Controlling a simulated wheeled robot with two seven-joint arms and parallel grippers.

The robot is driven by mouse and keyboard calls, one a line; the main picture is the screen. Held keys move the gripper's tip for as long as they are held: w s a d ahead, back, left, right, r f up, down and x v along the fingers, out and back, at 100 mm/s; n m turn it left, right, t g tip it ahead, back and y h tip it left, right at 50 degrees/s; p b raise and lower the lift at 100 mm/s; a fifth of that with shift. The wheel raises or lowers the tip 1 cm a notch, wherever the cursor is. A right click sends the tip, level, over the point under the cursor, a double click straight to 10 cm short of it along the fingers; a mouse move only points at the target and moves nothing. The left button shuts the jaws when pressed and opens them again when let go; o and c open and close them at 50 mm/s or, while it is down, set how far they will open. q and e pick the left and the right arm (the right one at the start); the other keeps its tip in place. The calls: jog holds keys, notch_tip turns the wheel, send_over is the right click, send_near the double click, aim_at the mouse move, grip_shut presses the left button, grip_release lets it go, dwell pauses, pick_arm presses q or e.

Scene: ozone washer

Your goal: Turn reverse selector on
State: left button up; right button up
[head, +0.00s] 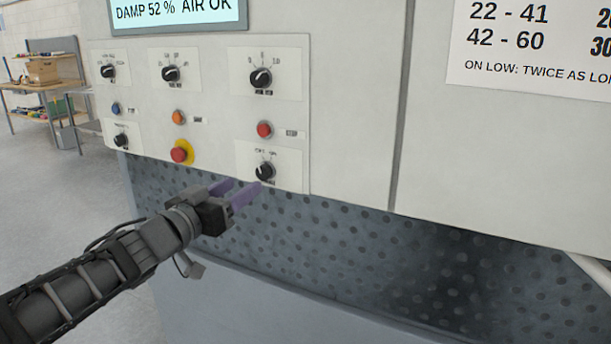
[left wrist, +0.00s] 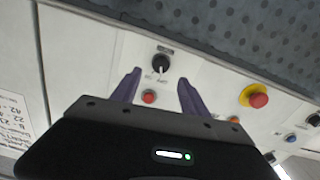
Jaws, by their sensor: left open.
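The control panel (head: 215,100) of a pale machine carries several black rotary knobs with small labels that I cannot read, so I cannot tell by label which is the reverse selector. My left gripper (head: 237,188), with purple fingers, is open and empty just below and left of the lower right black knob (head: 264,172) in the head view. In the left wrist view this knob (left wrist: 160,65) shows between and beyond the two fingertips (left wrist: 159,78), with no clear contact. My right gripper is not in view.
A red button (head: 264,129) sits above that knob. A red emergency button on yellow (head: 181,152) is to its left. A dark dimpled panel (head: 330,235) lies below. A display (head: 178,12) is above, and a workbench (head: 40,85) stands far left.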

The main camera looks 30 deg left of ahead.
aim_at(261, 174)
pick_arm(q)
jog(key=shift+s+a+f+n, duration=0.1)
jog(key=shift+s+n, duration=0.1)
jog(key=shift+n, duration=0.3)
jog(key=shift+w, duration=0.1)
jog(key=w, duration=0.7)
jog(key=shift+w+b, duration=0.4)
jog(key=shift+c, duration=0.5)
grip_shut()
